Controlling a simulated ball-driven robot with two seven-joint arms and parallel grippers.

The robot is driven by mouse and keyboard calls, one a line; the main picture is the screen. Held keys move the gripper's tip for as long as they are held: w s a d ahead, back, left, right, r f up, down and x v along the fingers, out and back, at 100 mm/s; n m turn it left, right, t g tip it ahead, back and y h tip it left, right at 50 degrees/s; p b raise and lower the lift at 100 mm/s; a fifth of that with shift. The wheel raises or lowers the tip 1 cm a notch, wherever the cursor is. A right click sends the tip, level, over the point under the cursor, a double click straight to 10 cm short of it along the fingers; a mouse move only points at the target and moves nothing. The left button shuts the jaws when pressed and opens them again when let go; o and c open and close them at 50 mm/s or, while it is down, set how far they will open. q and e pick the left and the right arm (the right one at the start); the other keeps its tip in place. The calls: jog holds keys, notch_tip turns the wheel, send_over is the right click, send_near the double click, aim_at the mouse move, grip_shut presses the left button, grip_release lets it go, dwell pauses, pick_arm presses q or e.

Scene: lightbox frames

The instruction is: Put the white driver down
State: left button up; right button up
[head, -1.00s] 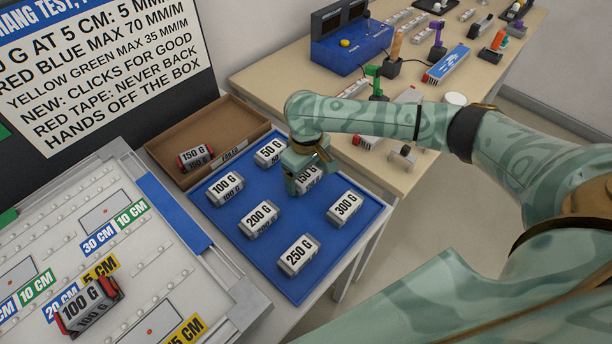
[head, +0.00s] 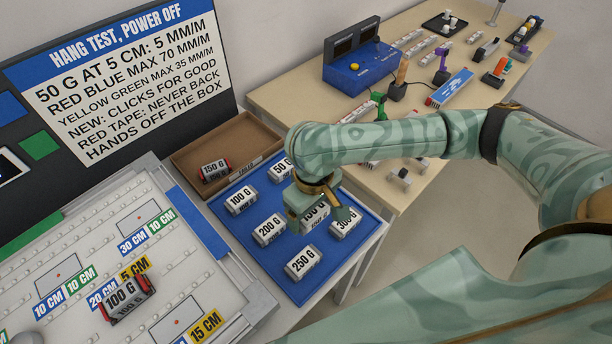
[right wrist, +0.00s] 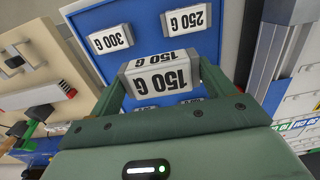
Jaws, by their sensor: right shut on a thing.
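My right gripper (head: 317,208) is shut on a white driver marked 150 G (right wrist: 160,80), a white block with grey ends. In the right wrist view the driver sits between the two green fingers. In the head view its label shows only partly (head: 315,215) below the gripper. It is over the blue tray (head: 297,288), between the 200 G driver (head: 269,230) and the 300 G driver (head: 346,222). The gripper partly covers the 300 G driver. I cannot tell whether the held driver touches the tray. My left gripper is not in view.
The tray also holds 100 G (head: 240,199), 50 G (head: 281,168) and 250 G (head: 302,262) drivers. A brown box (head: 245,137) behind holds a red-ended 150 G driver (head: 215,169). Another red-ended driver (head: 125,299) is on the white board (head: 95,225). A blue power unit (head: 352,65) stands behind.

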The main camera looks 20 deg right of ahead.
aim_at(326, 211)
jog(key=shift+s+a+r, duration=0.2)
jog(key=shift+s+r, duration=0.05)
jog(key=shift+s, duration=0.3)
jog(key=r+m+b, duration=0.1)
jog(key=s+d+r+m, duration=0.1)
jog(key=s+r+m+b, duration=0.1)
jog(key=shift+s+d+r+b, duration=0.15)
jog(key=shift+d+r+b, duration=0.05)
jog(key=shift+d+b, duration=0.15)
jog(key=shift+m, duration=0.4)
jog(key=w+r+b, duration=0.1)
jog(key=w+d+r+b, duration=0.1)
jog(key=r, duration=0.1)
jog(key=w+d+r, duration=0.1)
jog(key=shift+w+d+r+b, duration=0.2)
jog(key=shift+b, duration=0.2)
jog(key=shift+w+r, duration=0.15)
jog(key=shift+r, duration=0.15)
